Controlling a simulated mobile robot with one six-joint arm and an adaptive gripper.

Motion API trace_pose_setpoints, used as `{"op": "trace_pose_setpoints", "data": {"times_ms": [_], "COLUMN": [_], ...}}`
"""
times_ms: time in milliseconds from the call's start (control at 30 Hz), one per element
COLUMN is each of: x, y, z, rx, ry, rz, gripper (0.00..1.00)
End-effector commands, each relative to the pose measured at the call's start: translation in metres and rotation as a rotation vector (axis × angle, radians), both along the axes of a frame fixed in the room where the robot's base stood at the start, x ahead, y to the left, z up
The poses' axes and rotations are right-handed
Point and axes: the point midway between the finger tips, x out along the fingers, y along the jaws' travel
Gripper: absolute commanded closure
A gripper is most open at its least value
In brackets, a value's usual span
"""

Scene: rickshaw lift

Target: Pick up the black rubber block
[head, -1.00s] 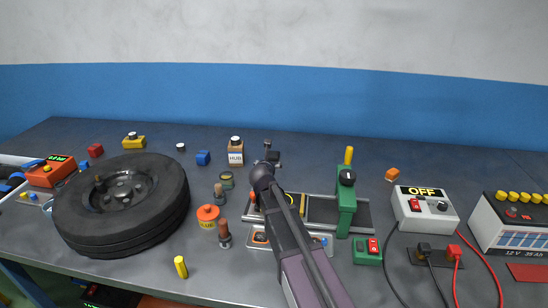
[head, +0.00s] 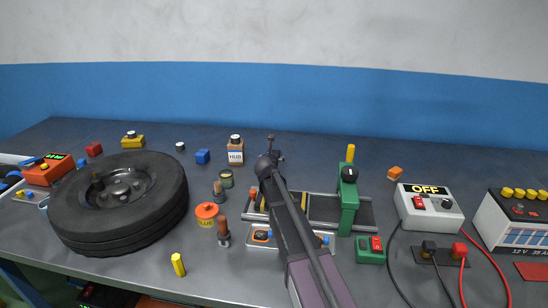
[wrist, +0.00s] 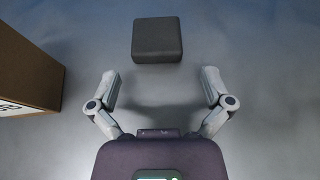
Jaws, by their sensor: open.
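The black rubber block (wrist: 157,40) lies on the grey bench top, at the top middle of the wrist view. My gripper (wrist: 161,88) is open and empty. Its two fingers are spread to the left and right, a little short of the block in the picture and not touching it. The block sits roughly in line with the gap between the fingers. In the head view my arm covers most or all of the block, and the fingers cannot be made out there.
A brown HUB container (head: 236,150) stands left of the block; its side shows in the wrist view (wrist: 25,75). A blue cube (head: 203,157) lies farther left. A green clamp (head: 348,200) on a rail stands to the right. A tyre (head: 118,205) fills the left.

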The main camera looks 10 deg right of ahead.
Motion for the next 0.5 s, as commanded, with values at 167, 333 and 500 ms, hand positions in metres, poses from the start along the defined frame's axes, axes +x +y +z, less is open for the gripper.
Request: {"op": "trace_pose_setpoints", "data": {"times_ms": [167, 333, 500], "x": [0.000, 0.005, 0.022], "y": [0.000, -0.001, -0.004], "z": [0.000, -0.001, -0.005], "rx": [0.000, 0.001, 0.001], "ry": [0.000, 0.000, 0.000], "rz": [0.000, -0.001, -0.002], "gripper": [0.00, 0.00, 0.00]}}
